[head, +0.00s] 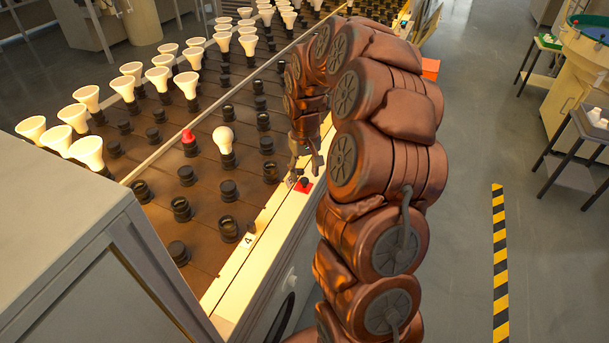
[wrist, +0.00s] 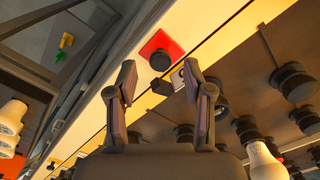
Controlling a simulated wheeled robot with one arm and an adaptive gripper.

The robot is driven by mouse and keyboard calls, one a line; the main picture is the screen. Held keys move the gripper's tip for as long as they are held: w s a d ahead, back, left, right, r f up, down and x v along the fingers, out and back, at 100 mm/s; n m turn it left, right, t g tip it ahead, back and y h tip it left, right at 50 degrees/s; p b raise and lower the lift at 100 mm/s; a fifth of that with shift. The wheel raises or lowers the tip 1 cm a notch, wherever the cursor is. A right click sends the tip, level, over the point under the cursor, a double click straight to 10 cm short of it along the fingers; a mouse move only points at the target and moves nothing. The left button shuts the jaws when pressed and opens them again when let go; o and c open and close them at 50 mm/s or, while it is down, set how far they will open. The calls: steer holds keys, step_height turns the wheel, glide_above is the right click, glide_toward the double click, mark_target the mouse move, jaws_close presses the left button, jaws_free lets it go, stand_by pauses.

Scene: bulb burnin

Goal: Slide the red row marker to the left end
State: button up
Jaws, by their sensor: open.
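The red row marker (head: 306,189), a small red plate with a black knob, sits on the cream front rail (head: 262,222) of the bulb rack. In the wrist view the red plate (wrist: 172,43) lies just beyond my fingertips, its round black knob facing me. My gripper (head: 304,176) is open above the rail, close to the marker. In the wrist view its two fingers (wrist: 157,80) stand apart with a small dark block (wrist: 162,87) visible between them. I cannot tell whether that block belongs to the marker. No contact shows.
The brown rack (head: 150,222) holds several black sockets and white bulbs behind the rail. A lit bulb (head: 224,138) and a red cap (head: 188,136) stand near the front. A label (head: 249,239) is on the rail left of the marker. A grey cabinet (head: 60,230) stands at the left.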

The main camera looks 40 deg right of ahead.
steer(key=shift+f, duration=1.1)
jaws_close()
